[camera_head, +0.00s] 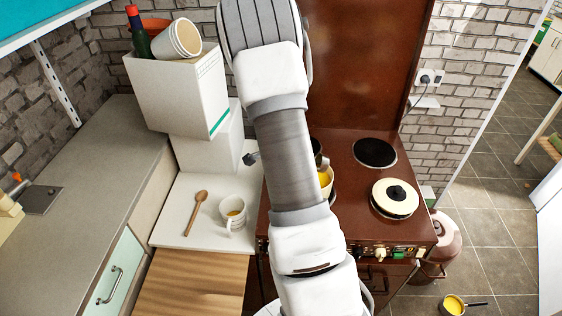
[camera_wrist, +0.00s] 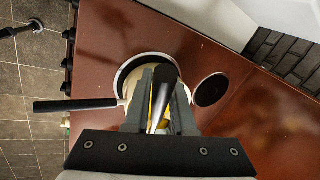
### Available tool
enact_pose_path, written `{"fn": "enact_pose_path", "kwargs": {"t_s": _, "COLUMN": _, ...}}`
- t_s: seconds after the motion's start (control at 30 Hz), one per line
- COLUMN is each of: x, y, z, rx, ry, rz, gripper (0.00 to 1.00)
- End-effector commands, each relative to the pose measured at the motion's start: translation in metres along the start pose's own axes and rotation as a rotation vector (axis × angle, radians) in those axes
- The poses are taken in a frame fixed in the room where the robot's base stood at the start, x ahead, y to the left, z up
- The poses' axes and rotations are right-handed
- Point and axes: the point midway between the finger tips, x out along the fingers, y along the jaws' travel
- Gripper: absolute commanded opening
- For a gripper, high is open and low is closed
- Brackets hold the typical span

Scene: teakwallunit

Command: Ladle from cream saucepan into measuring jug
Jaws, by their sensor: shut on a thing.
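The cream saucepan (camera_wrist: 122,88) stands on the brown cooker, with its black handle pointing left in the wrist view. In the head view, a strip of a pan with yellow contents (camera_head: 325,179) shows beside my arm, which hides the rest. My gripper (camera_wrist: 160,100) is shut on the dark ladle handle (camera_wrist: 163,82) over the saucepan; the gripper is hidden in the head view. Yellow shows beside the handle, but the ladle's bowl is hidden.
A wooden spoon (camera_head: 196,212) lies left of the jug. A cream, black-knobbed lid or lidded pan (camera_head: 394,199) sits on the cooker's front right; the hotplate (camera_head: 375,153) behind is bare. A small pan with yellow contents (camera_head: 454,305) is on the floor. Stacked boxes (camera_head: 180,95) stand behind the worktop.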

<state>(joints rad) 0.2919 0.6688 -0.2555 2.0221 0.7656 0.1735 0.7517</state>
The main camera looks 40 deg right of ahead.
Motion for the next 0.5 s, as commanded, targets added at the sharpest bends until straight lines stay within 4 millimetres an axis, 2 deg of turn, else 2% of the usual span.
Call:
{"fn": "enact_pose_path", "kwargs": {"t_s": 0.2, "x": 0.009, "y": 0.002, "z": 0.006, "rx": -0.045, "ry": 0.103, "rz": 0.029, "gripper": 0.0}}
{"fn": "enact_pose_path", "kwargs": {"t_s": 0.3, "x": 0.02, "y": 0.006, "z": 0.007, "rx": -0.054, "ry": 0.133, "rz": 0.04, "gripper": 0.0}}
{"fn": "enact_pose_path", "kwargs": {"t_s": 0.5, "x": 0.027, "y": 0.007, "z": 0.011, "rx": -0.079, "ry": 0.201, "rz": 0.053, "gripper": 0.0}}
